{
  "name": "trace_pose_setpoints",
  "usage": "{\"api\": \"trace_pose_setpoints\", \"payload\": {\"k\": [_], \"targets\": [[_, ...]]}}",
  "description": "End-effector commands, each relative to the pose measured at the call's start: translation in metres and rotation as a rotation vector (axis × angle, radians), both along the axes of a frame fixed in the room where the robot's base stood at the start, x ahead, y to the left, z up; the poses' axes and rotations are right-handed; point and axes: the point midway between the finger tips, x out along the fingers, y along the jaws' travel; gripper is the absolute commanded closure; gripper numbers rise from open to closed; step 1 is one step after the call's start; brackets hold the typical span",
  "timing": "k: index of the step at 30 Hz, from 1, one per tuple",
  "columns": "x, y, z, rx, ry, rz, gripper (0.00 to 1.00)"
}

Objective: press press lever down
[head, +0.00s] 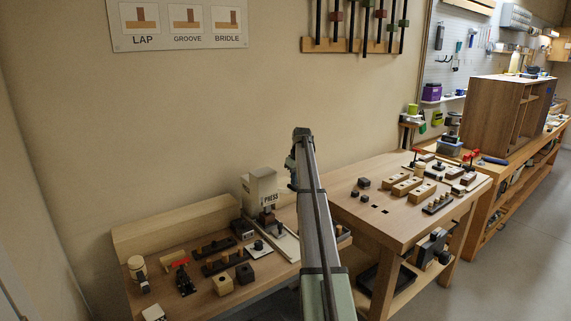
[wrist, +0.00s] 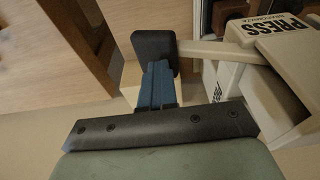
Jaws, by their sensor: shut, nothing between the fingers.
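The press (head: 262,190) is a cream-coloured machine marked PRESS, standing on the near bench against the wall. In the wrist view its body (wrist: 300,62) fills the right side. A pale lever (wrist: 215,50) sticks out from it to the left and ends in a dark, block-like knob (wrist: 154,46). My gripper (wrist: 159,68) has its blue fingers shut and empty, with the tips in line with the knob. I cannot tell whether they touch it.
The near bench (head: 190,309) holds a red-handled clamp (head: 183,277), dark peg blocks (head: 218,257) and small wooden blocks in front of the press. To the right, a second bench (head: 350,212) carries several wooden blocks. A tool rack (head: 350,46) hangs on the wall.

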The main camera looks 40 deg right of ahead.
Motion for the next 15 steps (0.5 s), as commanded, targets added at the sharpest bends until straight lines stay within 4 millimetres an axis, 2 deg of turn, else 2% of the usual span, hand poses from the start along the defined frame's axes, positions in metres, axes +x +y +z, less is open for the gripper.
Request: {"api": "trace_pose_setpoints", "payload": {"k": [15], "targets": [[-0.0003,0.0013,-0.0036,0.001,0.001,0.0,1.0]]}}
